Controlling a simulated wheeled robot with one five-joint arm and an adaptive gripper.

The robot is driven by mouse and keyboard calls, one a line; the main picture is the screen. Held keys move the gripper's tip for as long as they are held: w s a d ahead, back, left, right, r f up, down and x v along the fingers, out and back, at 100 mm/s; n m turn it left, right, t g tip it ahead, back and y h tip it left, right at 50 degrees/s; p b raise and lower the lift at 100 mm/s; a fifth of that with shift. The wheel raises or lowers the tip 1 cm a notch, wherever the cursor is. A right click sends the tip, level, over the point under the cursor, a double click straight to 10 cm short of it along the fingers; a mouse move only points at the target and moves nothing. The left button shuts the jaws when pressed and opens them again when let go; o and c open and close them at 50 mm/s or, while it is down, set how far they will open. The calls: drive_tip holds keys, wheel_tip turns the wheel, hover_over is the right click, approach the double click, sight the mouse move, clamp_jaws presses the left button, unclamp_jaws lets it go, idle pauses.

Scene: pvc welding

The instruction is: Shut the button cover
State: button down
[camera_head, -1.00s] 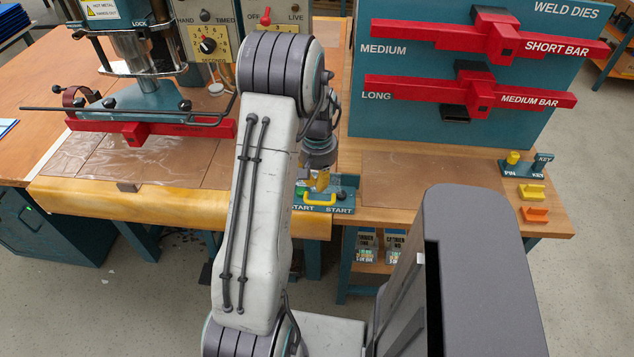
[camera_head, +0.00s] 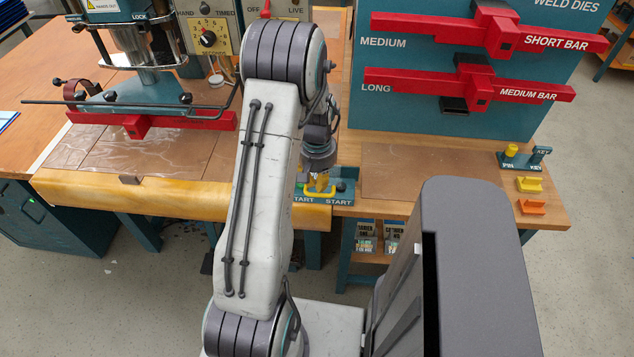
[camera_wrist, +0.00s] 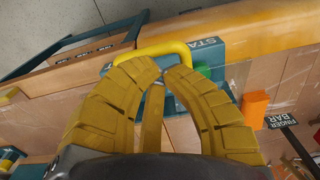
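The blue-green start-button box (camera_head: 328,198) sits at the table's front edge, marked START twice, with a dark button (camera_head: 342,187) at its right. A yellow U-shaped bar, seemingly the button cover (camera_head: 318,197), lies at the box. It also shows as a yellow loop just beyond my fingertips in the wrist view (camera_wrist: 150,50). Contact with the bar is unclear. My arm hides part of the box.
The welding press with its red bar (camera_head: 160,122) stands at the left. A die board (camera_head: 440,60) with red bars stands at the back right. Pin and key holders (camera_head: 523,158) and yellow (camera_head: 530,184) and orange (camera_head: 532,207) pieces lie at the right. Bare tabletop (camera_head: 400,175) lies between.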

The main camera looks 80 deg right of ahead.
sight(316, 194)
drive_tip(key=a+f+h+b, duration=0.1)
drive_tip(key=a+f+b, duration=0.1)
drive_tip(key=b, duration=0.6)
drive_tip(key=shift+s+f, duration=0.1)
drive_tip(key=shift+f, duration=0.1)
drive_tip(key=shift+r, duration=0.1)
